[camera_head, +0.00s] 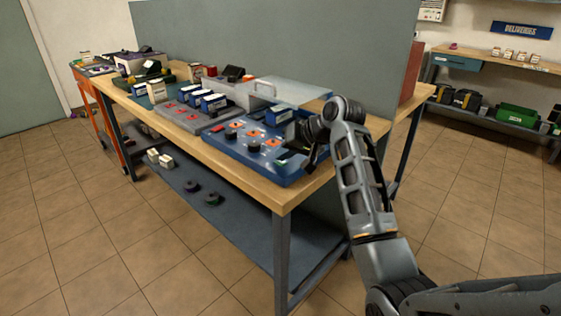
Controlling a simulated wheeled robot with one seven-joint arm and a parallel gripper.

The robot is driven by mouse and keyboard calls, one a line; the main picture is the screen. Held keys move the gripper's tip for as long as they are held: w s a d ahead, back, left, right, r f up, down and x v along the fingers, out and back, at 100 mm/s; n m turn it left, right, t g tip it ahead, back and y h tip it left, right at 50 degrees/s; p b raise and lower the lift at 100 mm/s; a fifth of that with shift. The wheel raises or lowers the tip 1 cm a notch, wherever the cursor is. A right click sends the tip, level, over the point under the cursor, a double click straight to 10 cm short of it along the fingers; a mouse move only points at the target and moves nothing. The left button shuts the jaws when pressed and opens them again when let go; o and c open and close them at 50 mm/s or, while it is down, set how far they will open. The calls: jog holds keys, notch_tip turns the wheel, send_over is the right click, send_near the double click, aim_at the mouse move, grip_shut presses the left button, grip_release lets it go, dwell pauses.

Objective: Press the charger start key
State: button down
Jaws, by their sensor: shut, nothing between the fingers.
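A blue panel (222,146) lies at the near right end of the wooden workbench. It carries dark round knobs (253,146), several orange-red marks and a blue-and-white box (278,116). A small green patch (282,162) shows near its right front edge; I cannot tell if it is the charger start key. My gripper (308,165) is shut and empty, pointing down over the right part of the panel, just right of the green patch. I cannot tell if its tips touch the panel. My gripper and wrist hide part of the panel's right side.
A grey tray (188,128) with blue-and-white boxes sits left of the panel. A clear-lidded case (290,91) stands behind it, before a grey partition (280,45). Shelves (500,62) with a green bin (517,115) stand at right. The tiled floor in front is clear.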

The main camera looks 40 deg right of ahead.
aim_at(284, 163)
jog(key=shift+r+p, duration=0.75)
jog(key=shift+p, duration=0.25)
notch_tip(284, 163, up, 5)
jog(key=p, duration=0.5)
jog(key=shift+r, duration=0.1)
dwell(0.7)
